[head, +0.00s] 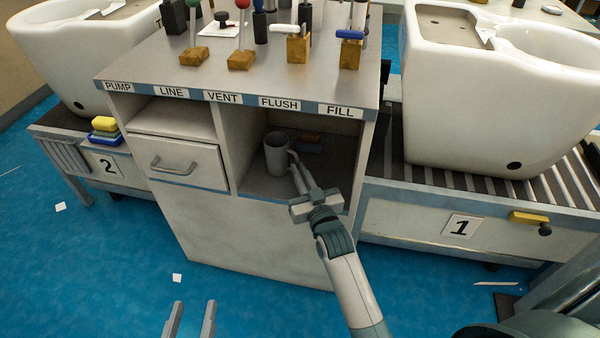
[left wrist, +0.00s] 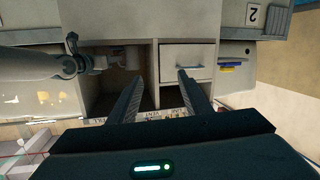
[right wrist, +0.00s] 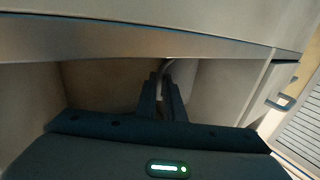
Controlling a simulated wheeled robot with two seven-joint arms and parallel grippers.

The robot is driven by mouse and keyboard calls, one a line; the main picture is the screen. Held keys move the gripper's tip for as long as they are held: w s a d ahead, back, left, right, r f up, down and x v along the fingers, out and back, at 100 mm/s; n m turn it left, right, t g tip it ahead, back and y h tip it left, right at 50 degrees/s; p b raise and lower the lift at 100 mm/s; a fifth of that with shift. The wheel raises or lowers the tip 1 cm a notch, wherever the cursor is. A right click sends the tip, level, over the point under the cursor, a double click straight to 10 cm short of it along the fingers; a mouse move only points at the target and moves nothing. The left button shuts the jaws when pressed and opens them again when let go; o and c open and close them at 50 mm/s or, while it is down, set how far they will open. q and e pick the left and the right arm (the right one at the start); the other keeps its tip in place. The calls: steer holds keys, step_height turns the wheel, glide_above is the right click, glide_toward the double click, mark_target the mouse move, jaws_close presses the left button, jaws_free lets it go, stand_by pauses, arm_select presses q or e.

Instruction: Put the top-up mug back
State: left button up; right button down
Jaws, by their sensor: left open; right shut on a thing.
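The grey-white mug (head: 277,157) is upright inside the open right compartment (head: 258,190) of the cabinet, under the VENT, FLUSH and FILL labels. Its handle faces right. My right gripper (head: 294,168) reaches in from the front and is shut on the handle. The mug's base is at or very near the compartment floor; I cannot tell if it touches. In the right wrist view the fingers (right wrist: 165,82) hide most of the mug. My left gripper (head: 191,308) is open and empty in front of the cabinet, low in the head view.
A shut drawer (head: 180,163) is left of the compartment divider. Levers (head: 241,50) stand on the cabinet top. Conveyors with toilets (head: 490,100) flank the cabinet.

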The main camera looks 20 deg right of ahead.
steer(key=c, duration=2.2)
jaws_free()
steer(key=shift+f, duration=0.1)
steer(key=o, duration=0.3)
arm_select(q)
steer(key=shift+r, duration=0.1)
arm_select(e)
steer(key=shift+o, duration=0.2)
steer(key=shift+s, duration=0.1)
steer(key=shift+s, duration=0.65)
arm_select(q)
steer(key=f+g, duration=0.1)
steer(key=s+a+f+g+p, duration=0.1)
steer(key=f, duration=0.1)
steer(key=f+g+y, duration=0.1)
steer(key=f, duration=0.1)
steer(key=shift+s+a, duration=0.2)
steer(key=shift+a, duration=0.1)
arm_select(e)
steer(key=s, duration=1)
steer(key=shift+s+a, duration=0.25)
